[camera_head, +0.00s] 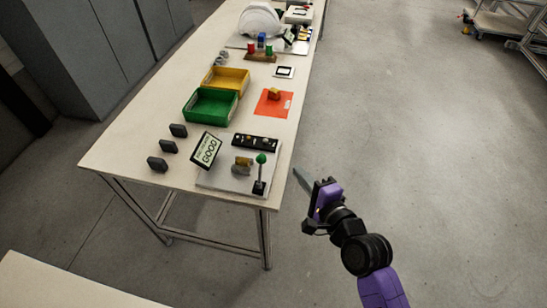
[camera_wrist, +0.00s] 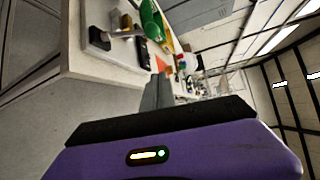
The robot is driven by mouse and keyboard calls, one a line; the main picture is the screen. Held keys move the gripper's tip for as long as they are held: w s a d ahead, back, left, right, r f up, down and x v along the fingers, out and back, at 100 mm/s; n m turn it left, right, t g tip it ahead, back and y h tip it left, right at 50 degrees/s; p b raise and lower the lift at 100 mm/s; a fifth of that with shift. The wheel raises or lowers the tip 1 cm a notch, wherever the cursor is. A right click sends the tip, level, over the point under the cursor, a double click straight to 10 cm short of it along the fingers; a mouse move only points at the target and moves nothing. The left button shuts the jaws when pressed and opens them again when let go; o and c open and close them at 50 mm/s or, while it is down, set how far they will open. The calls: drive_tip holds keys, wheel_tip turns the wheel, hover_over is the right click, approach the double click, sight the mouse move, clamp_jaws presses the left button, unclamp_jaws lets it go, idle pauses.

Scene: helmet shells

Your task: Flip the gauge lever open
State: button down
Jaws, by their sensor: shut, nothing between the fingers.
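The gauge lever (camera_head: 260,172) has a green ball knob on an upright metal rod with a black base. It stands at the right front corner of a grey gauge plate (camera_head: 215,180) near the table's front right corner. A grey and yellow part (camera_head: 242,164) sits on the plate left of the lever. In the wrist view the green knob (camera_wrist: 150,18) shows large at the top. My gripper (camera_head: 302,180) is purple and black, shut and empty, off the table's right edge and to the right of the lever. Its fingers (camera_wrist: 158,92) point toward the table and touch nothing visible.
A sign reading GOOD (camera_head: 206,150) stands at the plate's left. A black strip (camera_head: 255,141) lies behind the lever. Green (camera_head: 210,106) and yellow (camera_head: 226,80) bins, an orange mat (camera_head: 273,103) and several black blocks (camera_head: 168,146) are on the table (camera_head: 130,150).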

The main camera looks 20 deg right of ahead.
sight(260, 170)
drive_tip(key=p+x, duration=0.1)
drive_tip(key=x, duration=0.9)
drive_tip(key=shift+w+r, duration=0.1)
drive_tip(key=shift+w, duration=0.1)
drive_tip(key=shift+s+a+r+p, duration=0.15)
drive_tip(key=shift+s+a+p, duration=0.15)
drive_tip(key=shift+a+p, duration=0.25)
drive_tip(key=shift+s+a+r+p, duration=0.1)
drive_tip(key=shift+s+a+p, duration=0.25)
drive_tip(key=shift+a, duration=0.35)
drive_tip(key=shift+s+a+r+p, duration=0.15)
drive_tip(key=shift+s+a+p, duration=0.1)
drive_tip(key=shift+a+p, duration=0.35)
drive_tip(key=shift+s+f+b, duration=0.1)
drive_tip(key=shift+b, duration=0.4)
